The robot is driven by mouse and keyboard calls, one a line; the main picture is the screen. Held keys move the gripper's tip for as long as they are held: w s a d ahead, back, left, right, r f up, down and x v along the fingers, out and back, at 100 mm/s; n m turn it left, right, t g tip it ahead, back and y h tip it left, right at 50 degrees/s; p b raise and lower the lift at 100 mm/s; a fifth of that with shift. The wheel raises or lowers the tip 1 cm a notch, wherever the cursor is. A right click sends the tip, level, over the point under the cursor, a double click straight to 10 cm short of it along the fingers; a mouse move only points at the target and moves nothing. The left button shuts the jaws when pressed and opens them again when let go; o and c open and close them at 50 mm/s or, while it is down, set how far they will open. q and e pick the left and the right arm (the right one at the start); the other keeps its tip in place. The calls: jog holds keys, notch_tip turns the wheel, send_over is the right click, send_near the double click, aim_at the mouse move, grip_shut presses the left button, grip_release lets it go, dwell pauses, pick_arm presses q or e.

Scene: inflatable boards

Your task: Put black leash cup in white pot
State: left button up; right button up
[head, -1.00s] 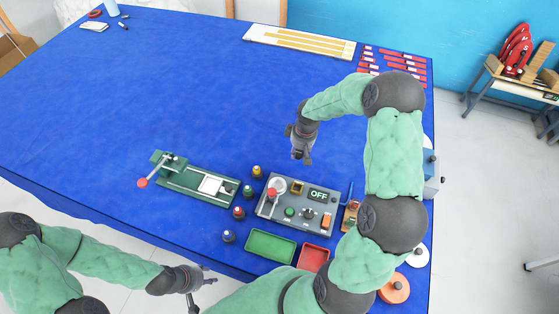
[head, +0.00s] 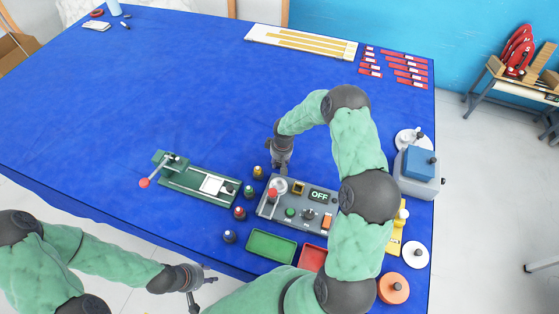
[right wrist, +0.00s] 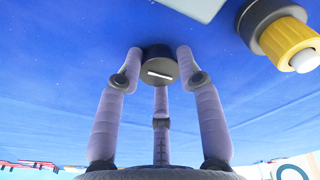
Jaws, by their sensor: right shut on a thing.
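In the right wrist view, a small round black piece with a white slot across its face, which looks like the black leash cup (right wrist: 158,66), sits between the fingertips of my right gripper (right wrist: 160,72). That gripper (head: 279,171) is shut on it, above the table between the yellow-banded pot and the grey control box. The piece is too small to make out in the head view. My left gripper (head: 198,286) is open and empty off the near edge.
Pots with red (head: 239,212), green (head: 249,190) and yellow (head: 258,172) bands line up beside the grey control box (head: 297,206). A green press (head: 200,183) stands left. Green (head: 270,246) and red trays lie in front.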

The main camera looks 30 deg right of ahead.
jog(key=shift+f, duration=0.15)
jog(key=o, duration=0.8)
